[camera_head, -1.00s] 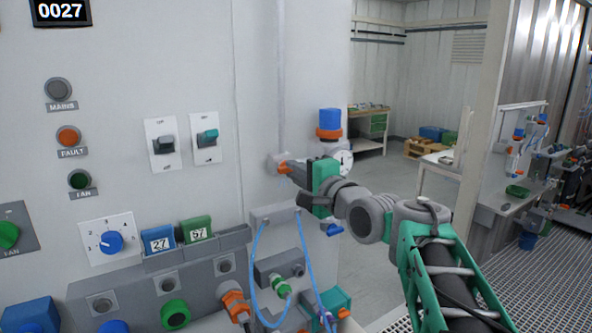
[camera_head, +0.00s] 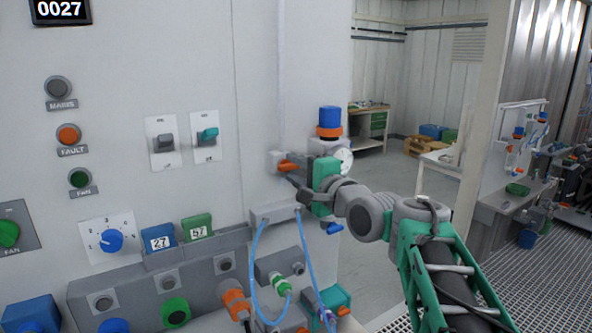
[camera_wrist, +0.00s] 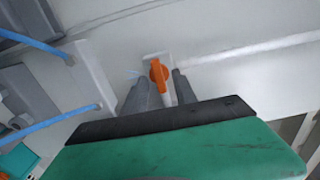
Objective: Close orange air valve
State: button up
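The orange air valve handle (camera_head: 288,166) sits on a small grey valve body (camera_head: 273,161) on the pale wall panel, just left of the blue-capped fitting. In the head view, my gripper (camera_head: 295,181) is close to the handle, at its lower right. In the wrist view, the orange handle (camera_wrist: 158,73) shows between and slightly beyond the tips of my two grey fingers, which stand apart. The fingers look open, with pale space beside the handle. I cannot tell whether either finger touches it. The green gripper body hides the lower part of the wrist view.
A blue-capped orange fitting (camera_head: 329,122) and a round gauge (camera_head: 345,160) are close to my gripper. Blue hoses (camera_head: 257,262) loop below it. Switches and a dial (camera_head: 111,241) are on the panel to the left. Floor space is open to the right.

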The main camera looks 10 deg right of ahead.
jog(key=shift+s, duration=0.1)
jog(key=b+v, duration=0.2)
jog(key=v, duration=0.5)
jog(key=shift+s, duration=0.3)
jog(key=shift+d, duration=0.1)
